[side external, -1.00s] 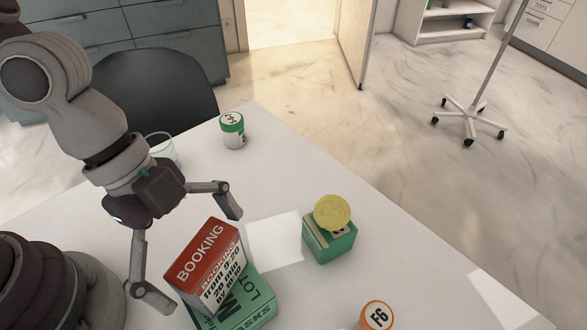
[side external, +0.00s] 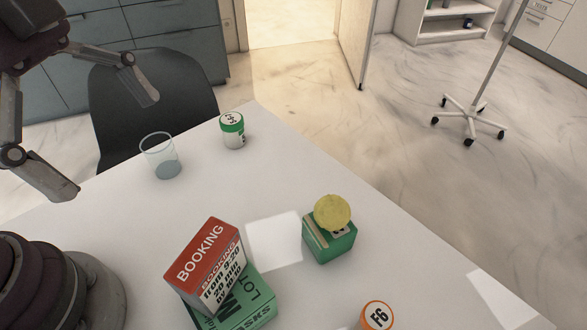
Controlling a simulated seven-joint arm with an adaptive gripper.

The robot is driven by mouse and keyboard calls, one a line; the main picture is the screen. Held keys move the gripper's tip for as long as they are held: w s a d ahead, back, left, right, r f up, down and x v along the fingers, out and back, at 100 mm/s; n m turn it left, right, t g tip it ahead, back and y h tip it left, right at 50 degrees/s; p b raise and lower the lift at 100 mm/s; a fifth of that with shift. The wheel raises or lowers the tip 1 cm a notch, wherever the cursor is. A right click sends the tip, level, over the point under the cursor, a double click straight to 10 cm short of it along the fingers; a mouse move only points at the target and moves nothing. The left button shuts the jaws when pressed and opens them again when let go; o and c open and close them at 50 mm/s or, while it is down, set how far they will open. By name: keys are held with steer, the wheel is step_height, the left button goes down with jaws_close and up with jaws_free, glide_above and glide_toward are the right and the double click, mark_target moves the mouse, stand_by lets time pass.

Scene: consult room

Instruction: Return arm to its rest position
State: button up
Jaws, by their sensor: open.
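My gripper (side external: 117,142) is at the upper left of the side external view, raised above the table. Its two fingers are spread wide with nothing between them. My arm's base stands at the lower left. The upper arm links are out of the picture.
On the white table (side external: 120,225), a red and white BOOKING box (side external: 208,262) rests tilted on a green box (side external: 252,300). A yellow round piece (side external: 332,212) sits on a green cube-like box (side external: 330,246). A clear glass (side external: 160,157), a green-capped jar (side external: 233,131) and an orange-topped jar (side external: 377,316) stand apart. A dark chair (side external: 150,100) is behind.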

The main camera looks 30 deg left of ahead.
steer(key=w+a+f+n+t+y, duration=0.2)
steer(key=a+n+t+y, duration=0.2)
steer(key=a+n, duration=0.8)
steer(key=n, duration=0.2)
steer(key=shift+f+n, duration=0.2)
steer(key=shift+n, duration=0.2)
